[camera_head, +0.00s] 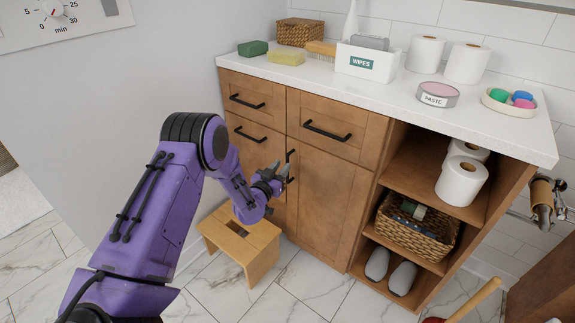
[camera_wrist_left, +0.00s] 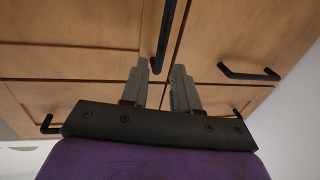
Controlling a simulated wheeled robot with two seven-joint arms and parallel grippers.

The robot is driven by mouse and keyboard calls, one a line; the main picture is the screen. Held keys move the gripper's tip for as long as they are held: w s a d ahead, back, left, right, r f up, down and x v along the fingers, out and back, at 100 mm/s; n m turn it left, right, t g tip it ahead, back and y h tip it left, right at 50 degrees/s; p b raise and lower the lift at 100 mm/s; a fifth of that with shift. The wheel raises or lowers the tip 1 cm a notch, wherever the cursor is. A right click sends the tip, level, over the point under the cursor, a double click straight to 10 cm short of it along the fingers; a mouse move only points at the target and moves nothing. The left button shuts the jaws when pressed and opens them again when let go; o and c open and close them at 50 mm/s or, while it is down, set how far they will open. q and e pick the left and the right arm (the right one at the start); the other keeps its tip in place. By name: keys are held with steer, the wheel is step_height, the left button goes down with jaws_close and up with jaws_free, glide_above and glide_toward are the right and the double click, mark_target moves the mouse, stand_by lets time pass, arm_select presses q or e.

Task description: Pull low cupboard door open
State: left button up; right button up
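The low cupboard door (camera_head: 325,200) is brown wood under a drawer and looks shut. Its black vertical bar handle (camera_head: 291,154) is near its left edge, partly hidden by my gripper in the head view. My left gripper (camera_head: 279,170) is in front of this handle, with its fingers apart. In the left wrist view, the handle (camera_wrist_left: 166,30) runs between the lines of the two grey fingers (camera_wrist_left: 160,75), with one end near the fingertips. I cannot tell whether they touch it. The door (camera_wrist_left: 80,22) fills the upper left there. My right gripper is out of view.
A wooden step stool (camera_head: 240,240) stands on the floor below my left arm. Drawers with black handles (camera_head: 327,131) are above the door. Open shelves with a wicker basket (camera_head: 415,232), paper rolls (camera_head: 461,181) and slippers (camera_head: 402,278) are to the right.

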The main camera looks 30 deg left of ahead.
mark_target(287, 161)
arm_select(q)
steer(key=w, duration=0.5)
steer(key=shift+w+a+f+b, duration=0.1)
steer(key=shift+a+b, duration=0.2)
jaws_close()
steer(key=shift+d, duration=0.1)
